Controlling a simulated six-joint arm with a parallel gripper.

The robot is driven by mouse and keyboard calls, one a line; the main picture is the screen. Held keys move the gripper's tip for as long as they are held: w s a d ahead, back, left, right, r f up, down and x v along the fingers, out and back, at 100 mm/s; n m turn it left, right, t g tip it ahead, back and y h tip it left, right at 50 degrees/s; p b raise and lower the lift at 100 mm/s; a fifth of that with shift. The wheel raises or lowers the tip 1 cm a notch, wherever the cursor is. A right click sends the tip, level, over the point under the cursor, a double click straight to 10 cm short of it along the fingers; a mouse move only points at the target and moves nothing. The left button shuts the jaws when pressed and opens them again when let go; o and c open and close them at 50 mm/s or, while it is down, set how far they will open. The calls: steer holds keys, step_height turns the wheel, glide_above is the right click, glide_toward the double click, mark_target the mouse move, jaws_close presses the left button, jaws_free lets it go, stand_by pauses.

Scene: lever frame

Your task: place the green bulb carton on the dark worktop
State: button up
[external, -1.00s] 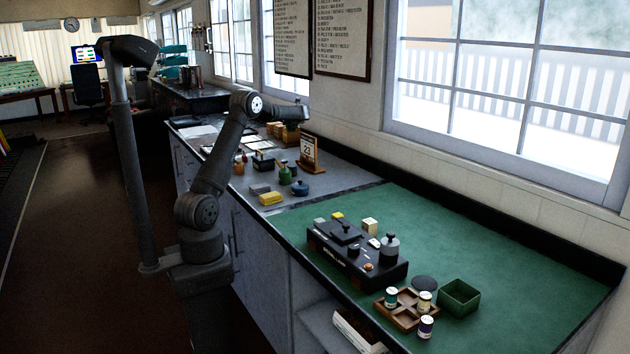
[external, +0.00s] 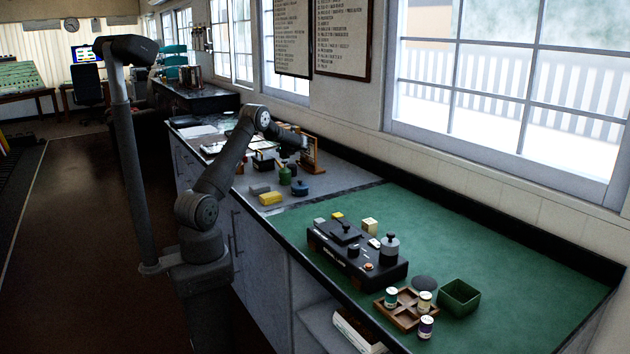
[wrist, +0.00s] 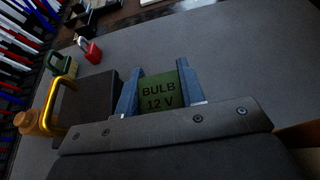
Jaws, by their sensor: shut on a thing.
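The green bulb carton (wrist: 160,93), marked "BULB 12 V", sits between the two blue-grey fingers of my gripper (wrist: 158,84) in the wrist view. The fingers are shut on its sides. Plain dark grey worktop (wrist: 225,65) spreads behind and around the carton; I cannot tell how high above it the carton hangs.
A black box with a brass handle (wrist: 75,108) stands close left of my gripper. A red padlock (wrist: 91,52) and a green one (wrist: 60,66) lie beyond. A yellow block (external: 270,198) and blue pot (external: 300,188) stand nearby. The green worktop (external: 530,245) holds a black instrument (external: 350,262).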

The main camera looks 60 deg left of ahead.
mark_target(283, 156)
steer(key=shift+f, duration=2)
steer(key=shift+f, duration=0.1)
steer(key=o, duration=1)
steer(key=shift+o, duration=0.3)
steer(key=v, duration=1.2)
